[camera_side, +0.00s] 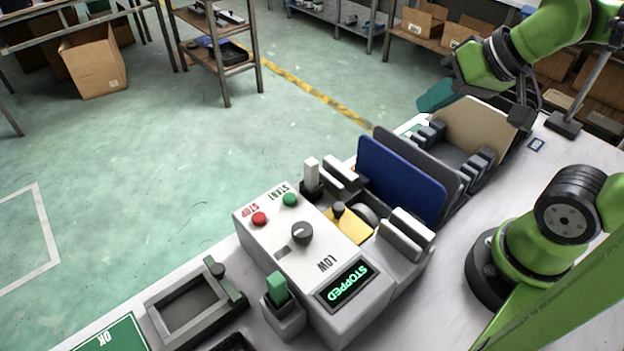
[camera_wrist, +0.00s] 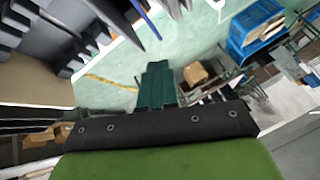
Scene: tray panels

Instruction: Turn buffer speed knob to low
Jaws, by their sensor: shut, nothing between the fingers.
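The buffer speed knob (camera_side: 302,232) is a dark grey round knob on top of a white control box (camera_side: 262,240). The word LOW is printed on the box beyond it, toward the display. The display (camera_side: 348,285) reads STOPPED in green. A red STOP button (camera_side: 259,219) and a green START button (camera_side: 290,200) sit on the same top. My gripper (camera_side: 437,97), with teal fingers, is at the upper right, over the far end of the rack and well away from the knob. Its shut, empty fingers (camera_wrist: 158,85) show in the wrist view.
A rack holds a blue panel (camera_side: 402,180), a grey panel and a tan panel (camera_side: 478,130) between the box and my gripper. A white lever (camera_side: 311,175) stands beside the box. An empty grey tray (camera_side: 190,305) and a green OK mat (camera_side: 115,335) lie at lower left.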

